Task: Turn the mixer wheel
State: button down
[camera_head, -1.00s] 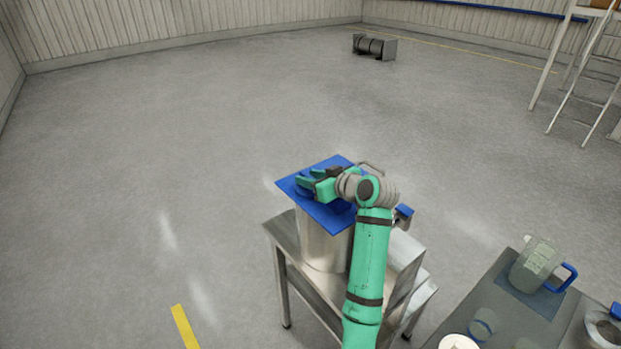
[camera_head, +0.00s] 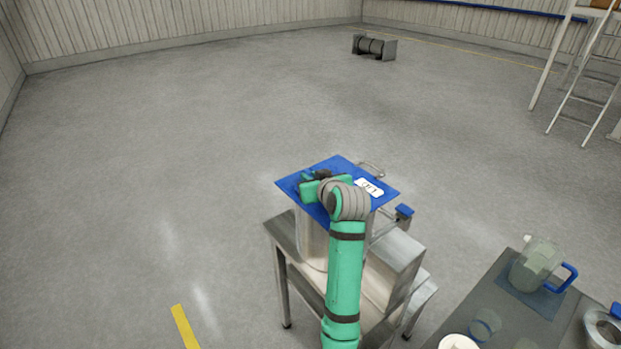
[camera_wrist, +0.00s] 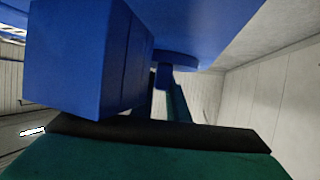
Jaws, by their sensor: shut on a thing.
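The mixer is a steel vessel (camera_head: 312,240) under a flat square blue top plate (camera_head: 345,165). My green gripper (camera_head: 312,183) is over the left part of this plate, and my arm hides much of it. The mixer wheel is mostly hidden by my gripper in the head view. In the wrist view, a blue block-like part of the wheel (camera_wrist: 75,60) is close up at the left, with a round blue piece (camera_wrist: 178,60) behind it. My gripper is shut on the blue wheel part; a dark-padded green finger (camera_wrist: 160,135) crosses below it.
The mixer stands on a steel stand (camera_head: 395,262). A blue-tipped handle (camera_head: 403,211) sticks out at its right. A dark table (camera_head: 490,300) at the lower right holds a clear jug (camera_head: 537,262) with a blue handle. The floor to the left is clear.

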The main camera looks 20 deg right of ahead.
jog(key=m+g+h, duration=0.1)
jog(key=m+h, duration=0.4)
jog(key=h, duration=0.1)
jog(key=shift+a+m, duration=0.15)
jog(key=shift+m, duration=0.15)
jog(key=m+g+h, duration=0.5)
jog(key=m, duration=0.1)
jog(key=shift+h, duration=0.4)
jog(key=m+g+h, duration=0.1)
jog(key=m+g, duration=0.1)
jog(key=g, duration=0.1)
jog(key=m+g+h, duration=0.1)
jog(key=m+g, duration=0.2)
jog(key=shift+d+m, duration=0.2)
jog(key=shift+m, duration=0.1)
jog(key=shift+m+g, duration=1.6)
jog(key=shift+g, duration=0.4)
jog(key=shift+f+m+g, duration=0.1)
jog(key=shift+m+g, duration=0.4)
jog(key=c, duration=1.7)
grip_release()
jog(key=shift+d, duration=0.1)
jog(key=shift+a, duration=0.2)
